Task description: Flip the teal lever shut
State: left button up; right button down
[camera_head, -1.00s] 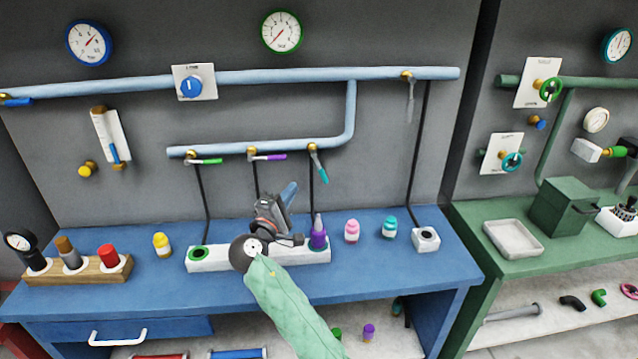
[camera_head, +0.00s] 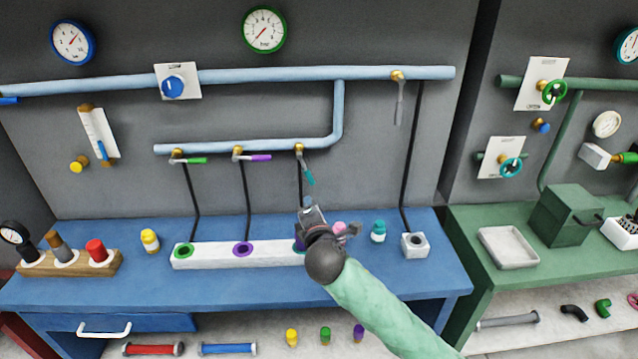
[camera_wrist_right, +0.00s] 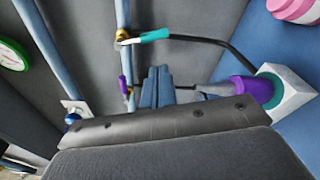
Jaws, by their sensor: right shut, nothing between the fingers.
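The teal lever (camera_head: 307,173) hangs from a brass valve at the right end of the lower blue pipe, its handle slanting downward. It also shows in the wrist view (camera_wrist_right: 154,35). My right gripper (camera_head: 308,207) is below the lever in the head view, apart from it. In the wrist view its closed fingers (camera_wrist_right: 157,85) hold nothing and sit a short way from the lever. The green lever (camera_head: 192,160) and purple lever (camera_head: 257,157) on the same pipe lie level. My left gripper is not in view.
A white block (camera_head: 210,255) with ringed holes stands on the blue bench below. My right arm covers its right end, where a purple bottle (camera_wrist_right: 245,90) stands in the wrist view. A teal-capped bottle (camera_head: 378,231) and white socket block (camera_head: 414,245) stand to the right.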

aim_at(307, 171)
jog(key=shift+r, duration=0.1)
dwell(0.3)
jog(key=shift+w, duration=0.15)
pick_arm(q)
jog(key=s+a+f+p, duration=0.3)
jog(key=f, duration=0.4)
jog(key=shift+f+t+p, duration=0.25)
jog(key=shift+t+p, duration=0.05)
jog(key=shift+p, duration=0.1)
pick_arm(e)
jog(key=w+a, duration=0.1)
jog(key=w, duration=0.8)
jog(key=shift+w+a+f, duration=0.2)
jog(key=shift+w+f, duration=0.1)
jog(key=shift+d, duration=0.15)
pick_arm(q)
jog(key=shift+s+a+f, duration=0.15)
pick_arm(e)
jog(key=shift+d+r, duration=0.1)
jog(key=shift+d, duration=0.05)
